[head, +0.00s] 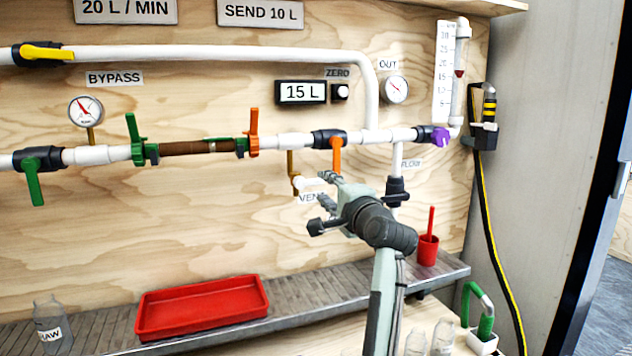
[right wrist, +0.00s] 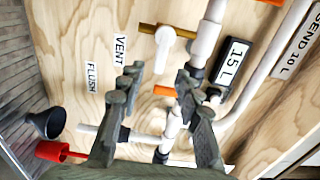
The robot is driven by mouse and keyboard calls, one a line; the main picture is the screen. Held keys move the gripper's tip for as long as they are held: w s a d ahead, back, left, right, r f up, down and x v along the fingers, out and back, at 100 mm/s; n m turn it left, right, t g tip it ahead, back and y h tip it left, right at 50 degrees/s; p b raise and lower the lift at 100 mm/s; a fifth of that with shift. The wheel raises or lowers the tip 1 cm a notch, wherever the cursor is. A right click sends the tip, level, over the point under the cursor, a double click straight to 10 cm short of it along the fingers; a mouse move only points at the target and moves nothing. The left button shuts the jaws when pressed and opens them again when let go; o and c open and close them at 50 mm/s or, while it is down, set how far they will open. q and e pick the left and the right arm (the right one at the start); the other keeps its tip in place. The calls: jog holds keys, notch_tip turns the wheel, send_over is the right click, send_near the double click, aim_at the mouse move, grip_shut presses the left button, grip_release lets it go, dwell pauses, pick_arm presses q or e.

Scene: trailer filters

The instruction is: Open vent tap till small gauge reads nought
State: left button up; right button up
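The vent tap (head: 298,184) is a small white fitting below a brass stub on the pipe, partly over the VENT label (head: 308,198). In the right wrist view the white tap (right wrist: 166,38) shows beyond my fingertips. My right gripper (head: 319,200) is open and empty, just right of and in front of the tap in the head view. Its fingers (right wrist: 158,76) are apart and do not visibly touch it. A round gauge with a red needle (head: 86,111) stands at the left; the needle points up-left. Another gauge (head: 396,89) sits under OUT. Their figures are too small to read.
An orange-handled valve (head: 336,155) hangs close to my right gripper. A red tray (head: 202,306) and red cup (head: 428,250) rest on the grey ledge (head: 300,304). Bare board lies below the pipe.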

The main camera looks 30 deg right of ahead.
aim_at(317, 182)
jog(key=x, duration=0.5)
jog(key=shift+w, duration=0.2)
jog(key=shift+w+d, duration=0.1)
jog(key=shift+w, duration=0.3)
jog(key=shift+c, duration=1.3)
jog(key=c, duration=0.5)
pick_arm(q)
jog(key=shift+s+a+f, duration=0.2)
jog(key=shift+s+f, duration=0.05)
jog(key=shift+f, duration=0.2)
jog(key=shift+s+a+f, duration=0.15)
jog(key=shift+s+f, duration=0.05)
jog(key=shift+f, duration=0.25)
pick_arm(e)
grip_shut()
